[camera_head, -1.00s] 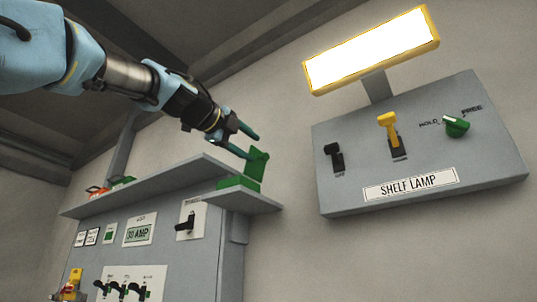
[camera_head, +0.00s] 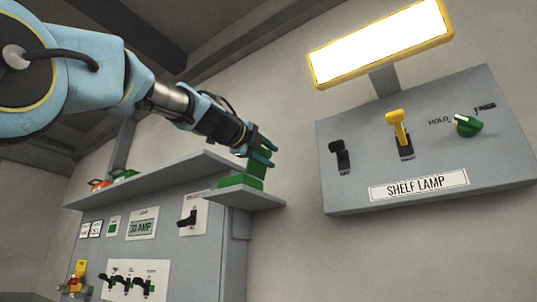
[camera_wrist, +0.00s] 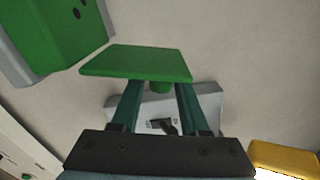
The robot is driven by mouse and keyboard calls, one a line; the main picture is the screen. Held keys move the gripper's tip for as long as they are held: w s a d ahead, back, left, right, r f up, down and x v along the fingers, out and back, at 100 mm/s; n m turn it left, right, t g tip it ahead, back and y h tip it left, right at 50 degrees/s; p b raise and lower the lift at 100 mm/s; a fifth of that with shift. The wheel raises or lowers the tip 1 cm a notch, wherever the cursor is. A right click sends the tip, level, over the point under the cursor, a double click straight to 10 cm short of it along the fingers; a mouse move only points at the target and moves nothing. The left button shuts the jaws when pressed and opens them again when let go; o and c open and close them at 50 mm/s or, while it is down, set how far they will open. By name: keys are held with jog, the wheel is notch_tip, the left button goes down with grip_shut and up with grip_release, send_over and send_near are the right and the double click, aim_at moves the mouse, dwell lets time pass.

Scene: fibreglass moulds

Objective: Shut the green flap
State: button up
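The green flap (camera_head: 257,165) stands raised from its green base (camera_head: 240,182) on the end of a grey shelf. In the wrist view the flap (camera_wrist: 138,62) is a flat green plate across the fingertips, with a small round green knob (camera_wrist: 160,87) under its near edge. The green base (camera_wrist: 48,32) is at upper left there, with dark holes. My gripper (camera_head: 268,151) is at the flap's upper part, and it also shows in the wrist view (camera_wrist: 159,88). Its fingers are apart, one on each side of the knob, with gaps visible. The fingertips are partly hidden by the flap; contact is unclear.
A grey panel labelled SHELF LAMP (camera_head: 420,150) is at right, with a black switch, a yellow lever and a green knob, under a lit yellow-framed lamp (camera_head: 380,45). A grey cabinet (camera_head: 170,245) with switches stands below the shelf. The wall between them is bare.

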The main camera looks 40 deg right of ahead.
grip_shut()
dwell(1.1)
